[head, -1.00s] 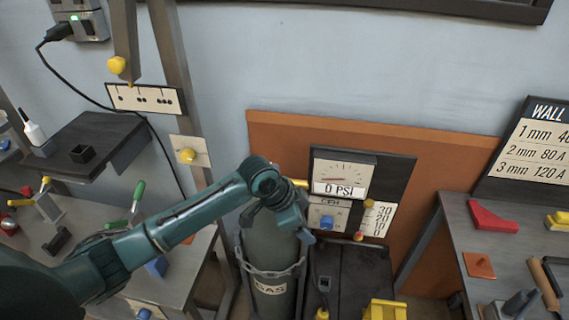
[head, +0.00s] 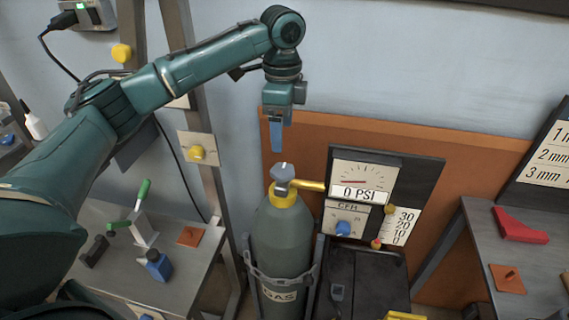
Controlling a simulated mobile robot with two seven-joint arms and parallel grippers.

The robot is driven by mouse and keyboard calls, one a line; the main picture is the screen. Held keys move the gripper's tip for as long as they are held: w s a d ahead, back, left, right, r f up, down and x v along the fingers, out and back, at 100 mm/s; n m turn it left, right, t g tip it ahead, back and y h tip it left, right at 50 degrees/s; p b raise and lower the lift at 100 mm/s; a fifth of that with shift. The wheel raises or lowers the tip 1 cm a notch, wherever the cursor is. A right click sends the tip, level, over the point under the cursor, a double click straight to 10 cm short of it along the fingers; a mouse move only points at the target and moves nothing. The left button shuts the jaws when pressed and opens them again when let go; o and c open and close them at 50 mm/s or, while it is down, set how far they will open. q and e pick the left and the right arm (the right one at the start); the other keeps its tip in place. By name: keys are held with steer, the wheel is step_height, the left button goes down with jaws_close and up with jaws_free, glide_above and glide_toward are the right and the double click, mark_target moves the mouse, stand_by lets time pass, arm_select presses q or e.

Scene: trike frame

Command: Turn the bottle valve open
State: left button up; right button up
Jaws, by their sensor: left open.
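The gas bottle (head: 281,238) stands upright in the middle of the head view, with a chain around its body. Its grey valve knob (head: 284,173) sits on top, above a yellow collar. A brass-coloured fitting (head: 308,185) runs right from the valve to the gauge panel (head: 358,180), which reads 0 PSI. My left gripper (head: 277,140) points down above the valve knob, with a small gap between them. It is open, and its blue fingers are seen nearly edge-on. It holds nothing that I can see. My right gripper is not in view.
A flow panel with a blue knob (head: 343,228) is below the gauge. A brown board (head: 440,180) stands behind the bottle. A grey bench (head: 180,265) with clamps and a blue bottle is at left. Another bench (head: 480,250) with a red block is at right.

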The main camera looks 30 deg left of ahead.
mark_target(283, 169)
arm_select(q)
step_height(283, 169, down, 10)
steer(key=shift+f, duration=0.15)
stand_by(0.3)
